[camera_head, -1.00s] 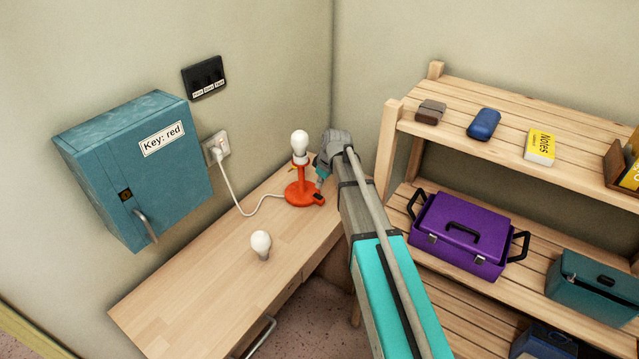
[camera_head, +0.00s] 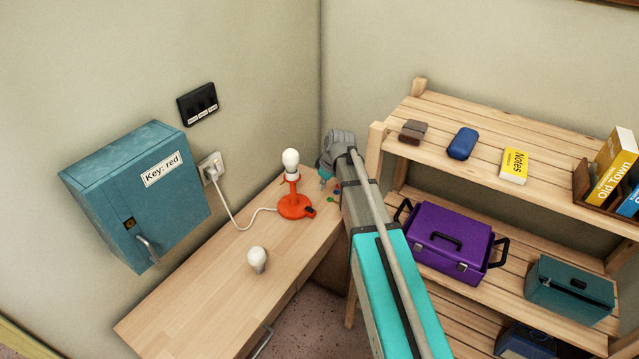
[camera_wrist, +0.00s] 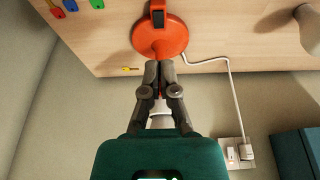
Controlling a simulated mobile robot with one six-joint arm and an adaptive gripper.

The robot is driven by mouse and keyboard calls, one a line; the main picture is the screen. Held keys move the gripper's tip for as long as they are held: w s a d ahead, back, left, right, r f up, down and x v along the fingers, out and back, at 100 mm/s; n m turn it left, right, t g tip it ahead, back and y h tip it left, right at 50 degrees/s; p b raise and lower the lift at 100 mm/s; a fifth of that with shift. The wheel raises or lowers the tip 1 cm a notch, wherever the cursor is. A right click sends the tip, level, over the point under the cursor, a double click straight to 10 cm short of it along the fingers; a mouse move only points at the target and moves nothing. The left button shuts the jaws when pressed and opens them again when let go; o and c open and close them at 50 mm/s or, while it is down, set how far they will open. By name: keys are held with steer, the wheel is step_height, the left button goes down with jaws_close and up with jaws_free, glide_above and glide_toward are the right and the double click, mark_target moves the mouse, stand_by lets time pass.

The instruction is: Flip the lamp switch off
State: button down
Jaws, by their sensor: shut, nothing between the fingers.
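The lamp has an orange base (camera_head: 296,207), an orange stem and a white bulb (camera_head: 291,162); I cannot tell whether it is lit. A black switch (camera_head: 310,212) sits on the right side of its base. The base (camera_wrist: 160,40) and black switch (camera_wrist: 158,18) also show in the wrist view. My gripper (camera_head: 325,182) is at the desk's far right corner, right of the lamp and apart from it in the head view; its fingers are small there. In the wrist view my gripper (camera_wrist: 159,66) is shut and empty, its tips overlapping the near edge of the base. The bulb is partly hidden behind the fingers.
A loose bulb (camera_head: 257,259) stands on the desk (camera_head: 200,300). A white cord runs to a wall socket (camera_head: 210,168). Small coloured keys (camera_wrist: 71,5) lie near the lamp. A teal wall cabinet (camera_head: 135,195) is left; a loaded wooden shelf (camera_head: 377,150) is right.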

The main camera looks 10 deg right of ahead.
steer(key=shift+s+d+r, duration=0.15)
steer(key=shift+s+r, duration=0.05)
steer(key=shift+r, duration=0.2)
steer(key=shift+s, duration=0.1)
stand_by(0.3)
steer(key=s+d+m+g+h, duration=0.1)
steer(key=s+m, duration=0.8)
steer(key=s, duration=1.2)
steer(key=shift+s+f+m+g+h, duration=0.35)
steer(key=shift+g+h, duration=0.25)
steer(key=shift+h, duration=0.2)
